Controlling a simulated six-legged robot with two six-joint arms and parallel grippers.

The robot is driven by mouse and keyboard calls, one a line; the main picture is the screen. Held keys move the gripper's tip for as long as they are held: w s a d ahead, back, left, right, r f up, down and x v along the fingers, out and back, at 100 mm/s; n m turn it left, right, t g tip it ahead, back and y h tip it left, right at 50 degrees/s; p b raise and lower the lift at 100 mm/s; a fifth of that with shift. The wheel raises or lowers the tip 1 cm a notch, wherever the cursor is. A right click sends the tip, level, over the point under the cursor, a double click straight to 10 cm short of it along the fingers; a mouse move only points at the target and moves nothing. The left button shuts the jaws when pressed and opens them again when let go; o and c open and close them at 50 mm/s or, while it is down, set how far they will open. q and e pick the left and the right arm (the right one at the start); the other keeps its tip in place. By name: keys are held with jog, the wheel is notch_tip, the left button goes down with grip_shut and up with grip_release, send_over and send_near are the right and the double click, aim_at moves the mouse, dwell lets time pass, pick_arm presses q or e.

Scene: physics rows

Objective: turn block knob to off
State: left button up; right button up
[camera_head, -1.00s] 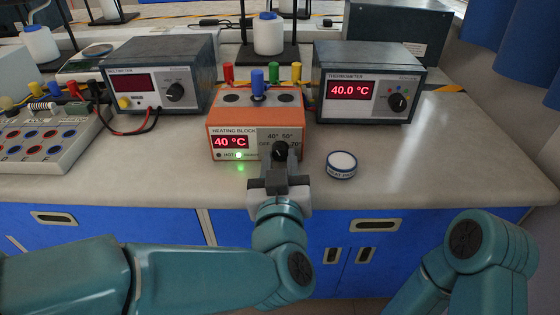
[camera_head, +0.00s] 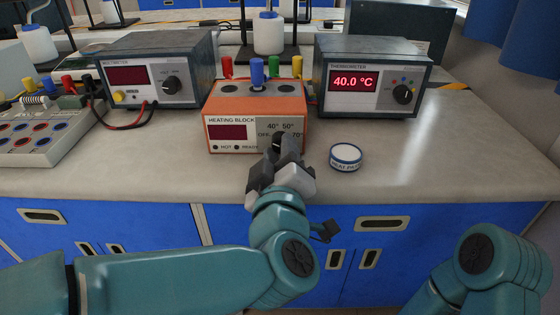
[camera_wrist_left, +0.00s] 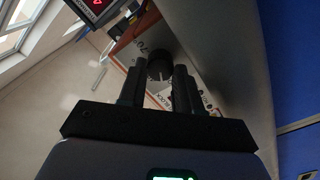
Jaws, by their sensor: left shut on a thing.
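The orange heating block (camera_head: 225,110) stands on the bench in the middle of the head view. Its display (camera_head: 227,132) is dark, and no green light shows on its front. Its black knob (camera_head: 277,141) is at the lower right of the front, partly hidden by my gripper. My left gripper (camera_head: 284,152) is shut on the knob and looks tilted. In the left wrist view the knob (camera_wrist_left: 160,68) sits between the two fingers. The knob's exact pointing is hard to read. My right arm shows at lower right, but its gripper is out of view.
The thermometer box (camera_head: 372,75) reads 40.0 °C, right of the block. A multimeter (camera_head: 150,70) with a dark display stands at left. A small white heat paste tin (camera_head: 346,157) lies close right of my left gripper.

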pick_arm(q)
jog(key=shift+n+b, duration=0.45)
jog(key=shift+n, duration=0.75)
jog(key=o, duration=1)
jog(key=shift+o, duration=0.2)
jog(key=shift+f, duration=0.1)
jog(key=shift+f, duration=0.1)
